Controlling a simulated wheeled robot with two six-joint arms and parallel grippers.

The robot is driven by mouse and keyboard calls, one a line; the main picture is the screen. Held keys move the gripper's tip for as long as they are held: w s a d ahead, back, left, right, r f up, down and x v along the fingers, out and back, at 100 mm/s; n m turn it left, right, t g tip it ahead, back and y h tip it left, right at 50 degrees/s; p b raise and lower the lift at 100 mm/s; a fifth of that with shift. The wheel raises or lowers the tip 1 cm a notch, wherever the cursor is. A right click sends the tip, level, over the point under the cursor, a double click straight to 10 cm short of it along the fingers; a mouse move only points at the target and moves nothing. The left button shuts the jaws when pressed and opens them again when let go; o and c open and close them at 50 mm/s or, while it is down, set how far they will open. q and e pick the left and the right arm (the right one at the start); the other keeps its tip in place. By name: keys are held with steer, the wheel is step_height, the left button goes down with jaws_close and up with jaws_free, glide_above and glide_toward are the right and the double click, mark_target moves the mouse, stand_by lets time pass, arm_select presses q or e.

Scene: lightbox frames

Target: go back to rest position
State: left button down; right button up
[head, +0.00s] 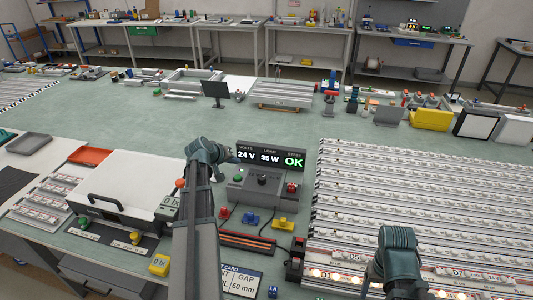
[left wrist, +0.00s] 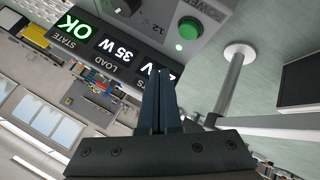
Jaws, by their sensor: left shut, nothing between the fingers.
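My left arm reaches up the middle of the head view, and its gripper (head: 234,156) is above the bench just left of the test display. In the left wrist view my left gripper (left wrist: 165,78) has its two dark fingers together, with nothing between them. The fingertips appear in front of the display and control box, and I see no clear contact. My right arm shows at the lower right as a bent link over the lamp strips; its gripper is out of view.
The display (head: 271,157) reads 24 V, 35 W and OK. A white handled lid (head: 128,188) is left of my left arm.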

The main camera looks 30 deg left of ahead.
arm_select(q)
steer(key=shift+d, duration=0.1)
steer(key=s+d+f+m+g+h, duration=0.1)
steer(key=d+f+m+g, duration=0.15)
steer(key=d, duration=1.15)
steer(key=s+d+f+m+g+h, duration=0.1)
steer(key=d+f+m+g, duration=0.15)
steer(key=d, duration=1.05)
steer(key=s+d+f+m+g+y, duration=0.1)
steer(key=s+d+m+g+y, duration=0.2)
steer(key=s+d, duration=1.4)
steer(key=d+m+g, duration=0.1)
steer(key=d+m, duration=0.2)
steer(key=m, duration=0.1)
steer(key=shift+s+f+m+g+y, duration=0.2)
steer(key=shift+f+m+g+y, duration=0.05)
steer(key=shift+m+g+y, duration=0.05)
